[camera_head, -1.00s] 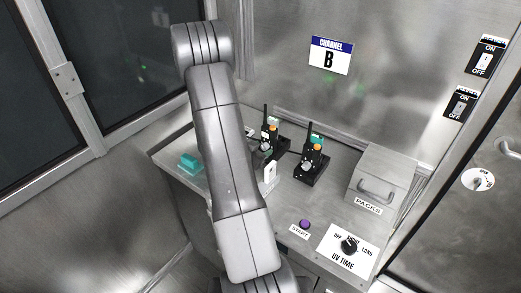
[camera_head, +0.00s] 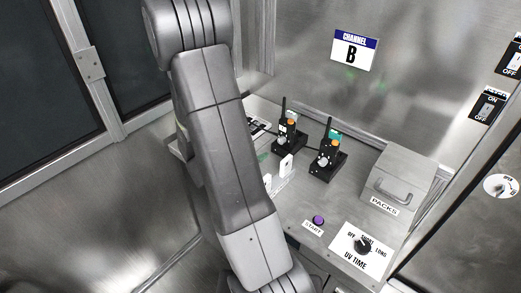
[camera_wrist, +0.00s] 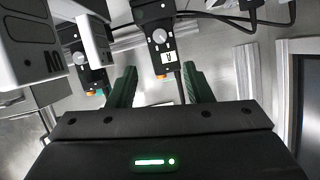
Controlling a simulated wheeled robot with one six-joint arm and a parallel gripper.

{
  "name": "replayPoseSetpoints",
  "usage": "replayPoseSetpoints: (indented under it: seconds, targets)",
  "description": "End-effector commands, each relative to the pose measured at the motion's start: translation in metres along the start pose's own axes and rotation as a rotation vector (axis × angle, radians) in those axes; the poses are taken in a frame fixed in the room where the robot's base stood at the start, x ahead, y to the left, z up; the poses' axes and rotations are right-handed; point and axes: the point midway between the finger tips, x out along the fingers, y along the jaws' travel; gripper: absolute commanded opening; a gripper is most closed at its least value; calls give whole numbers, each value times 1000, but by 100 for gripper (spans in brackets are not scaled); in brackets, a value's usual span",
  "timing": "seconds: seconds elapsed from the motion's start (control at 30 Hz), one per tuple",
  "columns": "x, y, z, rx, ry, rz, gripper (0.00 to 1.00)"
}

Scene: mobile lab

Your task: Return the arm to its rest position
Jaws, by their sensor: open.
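My arm (camera_head: 222,140) stands folded upright in the head view and hides part of the metal counter (camera_head: 295,205). My gripper is hidden there. In the wrist view my gripper (camera_wrist: 160,88) shows two green fingers spread apart with nothing between them. Beyond the fingers, a black walkie-talkie-like device (camera_wrist: 160,30) with a grey knob and orange top hangs in the view, apart from them. In the head view two such devices stand in black holders, a left one (camera_head: 289,137) and a right one (camera_head: 327,158).
A metal box labelled PACKS (camera_head: 402,180) stands right on the counter. A purple START button (camera_head: 318,220) and a UV TIME dial (camera_head: 362,246) are at the front. The CHANNEL B sign (camera_head: 354,51) is on the back wall. A white block (camera_wrist: 28,50) is close at left in the wrist view.

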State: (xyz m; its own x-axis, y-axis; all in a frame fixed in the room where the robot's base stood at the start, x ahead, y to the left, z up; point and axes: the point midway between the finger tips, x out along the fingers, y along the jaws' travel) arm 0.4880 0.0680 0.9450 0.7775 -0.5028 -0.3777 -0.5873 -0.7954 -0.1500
Motion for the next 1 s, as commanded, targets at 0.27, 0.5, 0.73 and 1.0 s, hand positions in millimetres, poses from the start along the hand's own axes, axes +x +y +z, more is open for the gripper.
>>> replayPoseSetpoints:
  seconds: [0.27, 0.5, 0.73, 1.0]
  targets:
    - [-2, 0, 0, -1, 0, 0, 46]
    - [8, 0, 0, -1, -1, 2, 46]
    - [47, 1, 0, -1, -1, 5, 46]
    - [100, 1, -1, -1, 0, 5, 46]
